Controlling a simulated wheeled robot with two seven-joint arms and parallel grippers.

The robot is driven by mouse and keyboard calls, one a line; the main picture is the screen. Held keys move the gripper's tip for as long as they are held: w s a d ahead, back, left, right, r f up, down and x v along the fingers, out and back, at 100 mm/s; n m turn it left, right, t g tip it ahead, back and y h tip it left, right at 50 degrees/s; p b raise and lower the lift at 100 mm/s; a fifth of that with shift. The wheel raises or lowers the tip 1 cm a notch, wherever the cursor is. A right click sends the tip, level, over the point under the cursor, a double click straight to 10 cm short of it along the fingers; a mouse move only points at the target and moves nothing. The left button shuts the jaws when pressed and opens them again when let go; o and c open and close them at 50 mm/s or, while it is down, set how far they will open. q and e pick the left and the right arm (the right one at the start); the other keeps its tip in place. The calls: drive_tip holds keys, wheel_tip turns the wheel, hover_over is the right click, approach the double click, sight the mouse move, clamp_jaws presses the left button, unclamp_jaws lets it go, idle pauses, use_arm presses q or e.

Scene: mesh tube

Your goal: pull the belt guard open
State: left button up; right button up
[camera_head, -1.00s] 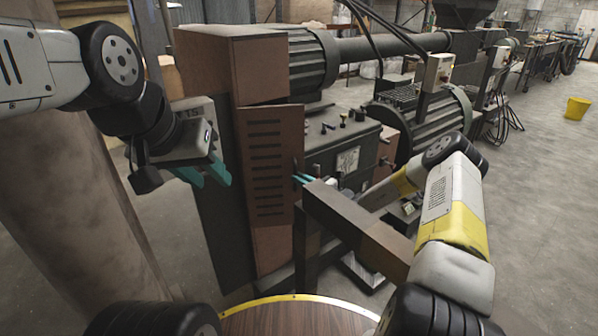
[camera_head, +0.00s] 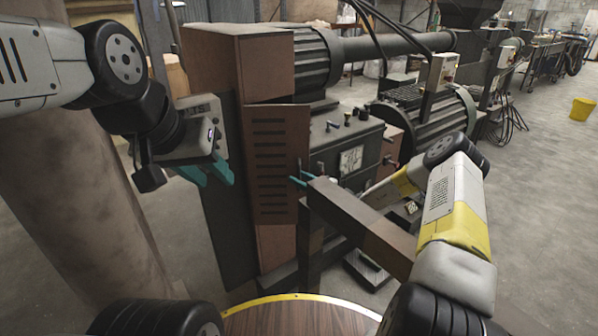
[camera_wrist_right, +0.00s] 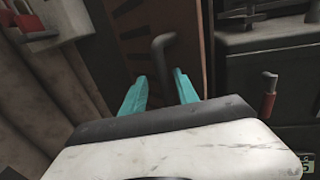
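The belt guard (camera_head: 265,190) is a brown panel with several dark slots on the front of the tall brown machine housing. It looks closed or nearly so. Its dark handle (camera_wrist_right: 163,55) stands out from the panel in the right wrist view. My right gripper (camera_head: 298,182) is at the panel's right edge. In the right wrist view its teal fingers (camera_wrist_right: 158,88) are apart, with the handle between and just beyond their tips. Contact with the handle is not visible. My left gripper (camera_head: 212,175) is left of the guard, its teal fingers apart and empty.
A grey control box (camera_head: 345,150) with knobs and a dial stands right of the guard. A brown beam (camera_head: 345,205) crosses in front, beside my right forearm. A ribbed motor (camera_head: 430,115) is behind.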

drive_tip(key=v, duration=0.7)
drive_tip(key=shift+s+d, duration=0.25)
